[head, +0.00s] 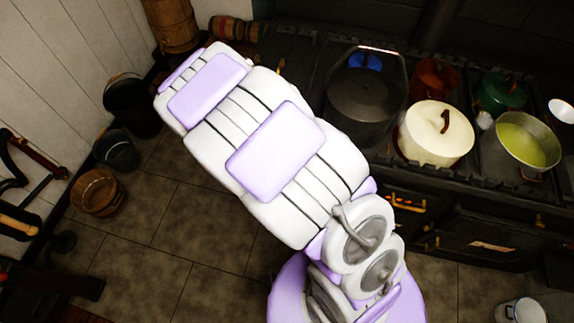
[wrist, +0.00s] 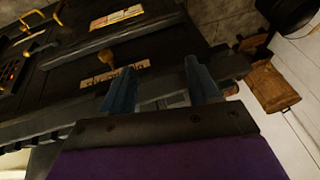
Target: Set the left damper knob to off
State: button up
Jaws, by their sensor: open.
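The knob appears just beyond the left finger, outside the gap, and I see no contact. In the head view, my arm reaches up and left towards the stove's left end, and the gripper and this knob are hidden there.
On the stove stand a dark pot (head: 362,98), a cream lidded pot (head: 425,148) and a pan of yellow-green liquid (head: 528,150). Buckets (head: 116,150) and a wooden tub (head: 97,205) line the left wall. Tiled floor (head: 150,265) is open between.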

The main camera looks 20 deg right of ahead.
notch_tip(320, 180, down, 17)
jog(key=d+m+t+h, duration=0.1)
jog(key=m+t+h, duration=0.1)
jog(key=t+h, duration=0.25)
jog(key=s+d+f+n+t+h+b, duration=0.1)
jog(key=s+d+t+h, duration=0.15)
jog(key=s, duration=0.35)
jog(key=s+d+f+n+t+h+b, duration=0.1)
jog(key=s+d+f+n+t+h, duration=0.1)
jog(key=s+d+t, duration=0.3)
jog(key=shift+g, duration=0.3)
jog(key=b+x, duration=0.2)
jog(key=x, duration=0.2)
jog(key=b+x, duration=0.2)
jog(key=x, duration=0.3)
jog(key=a+b+x, duration=0.1)
jog(key=b+x, duration=0.2)
jog(key=x, duration=0.2)
jog(key=shift+w+a+f, duration=0.1)
jog(key=shift+w, duration=0.3)
jog(key=shift+w+d+b, duration=0.25)
jog(key=shift+w+b, duration=0.05)
jog(key=shift+w, duration=0.15)
grip_shut()
